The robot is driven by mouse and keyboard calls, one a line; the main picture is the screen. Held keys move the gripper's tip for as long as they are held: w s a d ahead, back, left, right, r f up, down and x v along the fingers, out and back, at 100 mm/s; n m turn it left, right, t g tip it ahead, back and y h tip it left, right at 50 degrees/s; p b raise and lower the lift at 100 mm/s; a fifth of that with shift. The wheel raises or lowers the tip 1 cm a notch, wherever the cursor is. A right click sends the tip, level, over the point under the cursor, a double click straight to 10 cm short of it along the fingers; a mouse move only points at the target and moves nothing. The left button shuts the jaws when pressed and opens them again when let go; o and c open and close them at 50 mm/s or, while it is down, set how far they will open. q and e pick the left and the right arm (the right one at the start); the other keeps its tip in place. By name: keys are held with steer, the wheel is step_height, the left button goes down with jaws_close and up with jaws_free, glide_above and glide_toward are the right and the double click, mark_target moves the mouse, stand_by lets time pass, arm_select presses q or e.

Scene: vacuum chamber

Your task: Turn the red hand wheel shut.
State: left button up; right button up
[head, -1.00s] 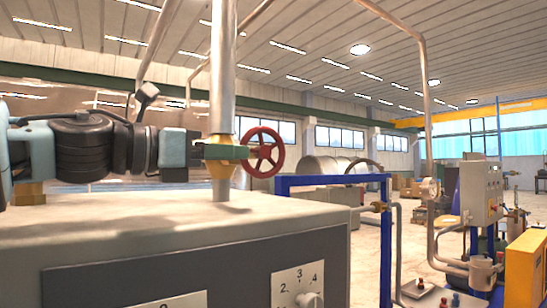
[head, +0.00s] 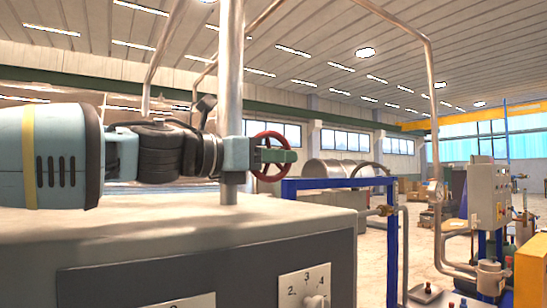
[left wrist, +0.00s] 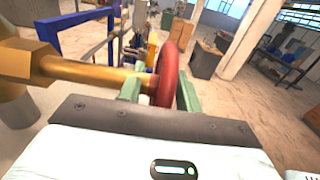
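The red hand wheel (head: 272,179) stands upright beside the vertical metal pipe in the head view. In the left wrist view the wheel (left wrist: 169,72) is seen nearly edge-on, at the end of a brass stem (left wrist: 95,74). My left gripper (head: 277,156) is at the wheel, with a green finger across its face. In the left wrist view its two green fingers (left wrist: 160,92) stand on either side of the rim. My right gripper is not in view.
A grey cabinet (head: 205,250) with a numbered dial (head: 314,302) lies below my left arm. A blue frame (head: 391,250) stands to the right. Open floor lies beyond it.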

arm_select(q)
jaws_close()
steer(key=shift+y, duration=0.3)
steer(key=shift+g+y, duration=1.1)
steer(key=shift+y, duration=0.2)
steer(key=shift+f+g+y, duration=0.1)
steer(key=shift+g+y, duration=0.7)
steer(key=shift+y, duration=0.3)
steer(key=shift+a, duration=0.1)
jaws_free()
